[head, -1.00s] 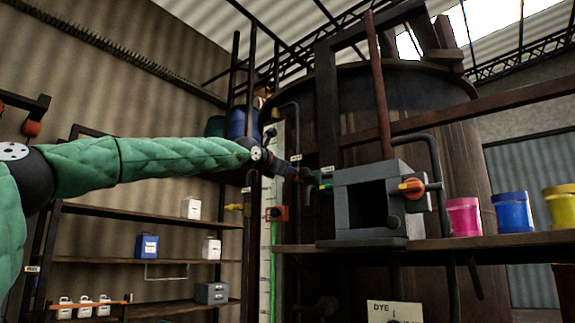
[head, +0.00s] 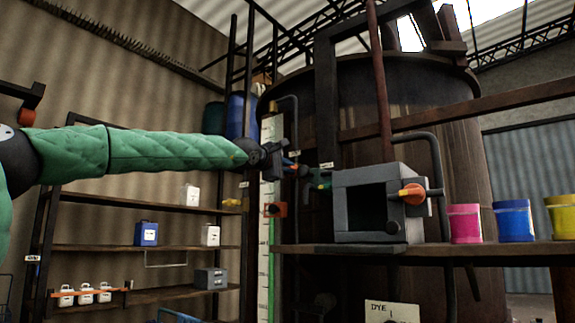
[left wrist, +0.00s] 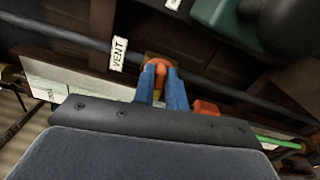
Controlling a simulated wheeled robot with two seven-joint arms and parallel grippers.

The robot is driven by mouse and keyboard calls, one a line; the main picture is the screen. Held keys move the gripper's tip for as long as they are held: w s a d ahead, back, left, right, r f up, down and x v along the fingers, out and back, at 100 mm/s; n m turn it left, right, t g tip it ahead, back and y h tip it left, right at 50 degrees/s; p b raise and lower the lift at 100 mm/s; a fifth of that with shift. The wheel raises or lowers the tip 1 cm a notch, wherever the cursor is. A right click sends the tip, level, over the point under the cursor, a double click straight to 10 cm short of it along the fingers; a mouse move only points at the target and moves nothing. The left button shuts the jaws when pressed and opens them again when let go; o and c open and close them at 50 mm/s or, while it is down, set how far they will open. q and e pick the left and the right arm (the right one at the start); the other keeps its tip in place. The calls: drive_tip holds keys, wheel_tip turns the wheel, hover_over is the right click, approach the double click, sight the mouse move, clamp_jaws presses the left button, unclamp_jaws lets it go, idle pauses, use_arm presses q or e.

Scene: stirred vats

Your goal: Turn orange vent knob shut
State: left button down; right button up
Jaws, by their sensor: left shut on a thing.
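The orange vent knob (left wrist: 158,67) shows in the left wrist view between my two blue fingers, beside a white tag (left wrist: 118,54) reading VENT. My left gripper (left wrist: 161,82) is shut on this knob. In the head view my left gripper (head: 292,168) is at the pipework in front of the big vat (head: 425,110), just under the small white tag (head: 295,157). The knob is mostly hidden there by the gripper, so its angle is hard to read. My right gripper is not in view.
A grey open box (head: 365,212) with an orange handle (head: 412,194) stands on the right shelf, beside pink (head: 464,223), blue (head: 514,221) and yellow (head: 563,216) pots.

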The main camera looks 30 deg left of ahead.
use_arm(q)
drive_tip(key=shift+f+m, duration=0.15)
drive_tip(key=shift+m, duration=0.65)
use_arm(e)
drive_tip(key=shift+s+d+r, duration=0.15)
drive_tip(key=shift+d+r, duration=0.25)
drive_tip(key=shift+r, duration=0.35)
use_arm(q)
drive_tip(key=c, duration=1.4)
unclamp_jaws()
drive_tip(key=shift+c, duration=0.2)
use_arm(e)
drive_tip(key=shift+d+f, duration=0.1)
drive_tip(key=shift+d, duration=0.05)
use_arm(q)
drive_tip(key=shift+s, duration=0.1)
